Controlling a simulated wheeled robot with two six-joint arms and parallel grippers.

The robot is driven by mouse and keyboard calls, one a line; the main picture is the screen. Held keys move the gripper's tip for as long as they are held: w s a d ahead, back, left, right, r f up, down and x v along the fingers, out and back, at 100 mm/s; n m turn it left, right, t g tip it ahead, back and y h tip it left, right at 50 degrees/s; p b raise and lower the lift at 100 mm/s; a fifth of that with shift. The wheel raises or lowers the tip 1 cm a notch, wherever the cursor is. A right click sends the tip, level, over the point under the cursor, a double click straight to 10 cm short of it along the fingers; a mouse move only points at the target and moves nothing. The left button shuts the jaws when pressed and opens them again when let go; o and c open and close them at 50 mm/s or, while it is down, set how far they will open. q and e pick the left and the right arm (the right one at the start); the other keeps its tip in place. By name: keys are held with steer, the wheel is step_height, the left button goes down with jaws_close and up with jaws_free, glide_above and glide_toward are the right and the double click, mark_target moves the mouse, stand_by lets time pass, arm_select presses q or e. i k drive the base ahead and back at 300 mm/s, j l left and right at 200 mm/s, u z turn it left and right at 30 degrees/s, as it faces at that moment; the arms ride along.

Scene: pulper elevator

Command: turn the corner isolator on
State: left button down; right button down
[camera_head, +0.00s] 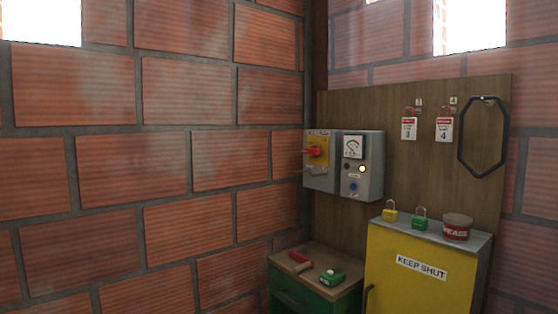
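The corner isolator (319,160) is a grey box with a yellow plate and a red rotary handle (314,152), mounted on the wooden board near the brick corner. The red handle points roughly sideways; its on and off marks are too small to read. Beside it on the right is a grey control box (361,166) with a dial gauge (353,147), a lit pale lamp (362,169), a dark button and a blue button. Neither of my grippers shows in the head view.
Below stand a green drawer cabinet (318,297) with a red-handled tool (300,262) and a green object (332,277) on top, and a yellow cabinet (408,275) carrying yellow and green padlocks and a red tin (457,227). Tags and a black loop (483,137) hang on the board.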

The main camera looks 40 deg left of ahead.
mark_target(316, 151)
steer(key=l+u, duration=0.1)
steer(key=u, duration=0.25)
steer(key=k+u, duration=0.1)
steer(key=u, duration=0.25)
steer(key=k+u, duration=0.1)
steer(key=u, duration=0.25)
steer(key=i+j+z, duration=0.25)
steer(key=i+j, duration=0.25)
steer(key=i+j+z, duration=0.2)
steer(key=i+j, duration=0.25)
steer(key=j, duration=0.25)
